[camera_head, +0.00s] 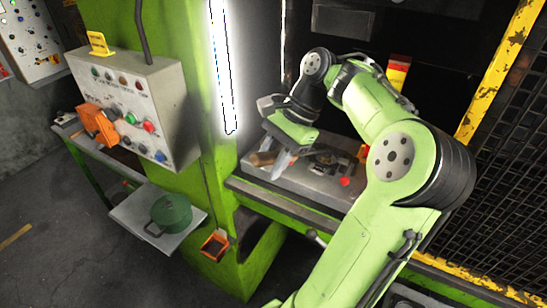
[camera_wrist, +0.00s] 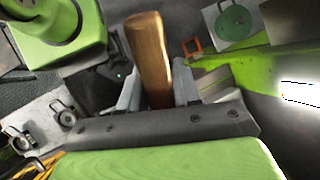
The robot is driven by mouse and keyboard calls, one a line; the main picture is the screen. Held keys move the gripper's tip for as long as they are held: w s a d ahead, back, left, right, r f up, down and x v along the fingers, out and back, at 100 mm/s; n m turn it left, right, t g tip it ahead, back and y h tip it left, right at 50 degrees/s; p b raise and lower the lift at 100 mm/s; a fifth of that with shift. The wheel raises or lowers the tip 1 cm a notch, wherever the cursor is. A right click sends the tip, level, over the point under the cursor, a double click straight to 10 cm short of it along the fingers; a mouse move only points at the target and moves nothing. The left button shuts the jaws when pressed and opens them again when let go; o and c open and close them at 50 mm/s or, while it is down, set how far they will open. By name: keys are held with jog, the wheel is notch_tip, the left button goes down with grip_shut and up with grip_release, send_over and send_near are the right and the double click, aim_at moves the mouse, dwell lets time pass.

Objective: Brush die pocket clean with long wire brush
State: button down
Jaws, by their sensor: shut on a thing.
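My gripper (camera_head: 280,162) is over the left part of the grey die block (camera_head: 335,197) on the press bed, pointing down. In the wrist view my gripper (camera_wrist: 155,92) is shut on the wooden handle of the brush (camera_wrist: 147,55), which stands up between the two fingers. In the head view a brown part of the brush (camera_head: 262,158) shows just left of the fingers. The brush's bristles are hidden, so I cannot tell whether they touch the die. The die pocket is mostly hidden behind the fingers and dark fittings.
A bright tube lamp (camera_head: 225,70) hangs close left of my gripper beside the green press column. A control box (camera_head: 140,105) and a green pot (camera_head: 171,214) on a shelf stand further left. A red button (camera_head: 345,181) is on the block's right. A yellow-framed mesh guard (camera_head: 510,120) bounds the right.

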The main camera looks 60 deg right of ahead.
jog(key=shift+a, duration=0.2)
jog(key=shift+d, duration=0.1)
jog(key=shift+d, duration=0.7)
jog(key=shift+a+r, duration=0.1)
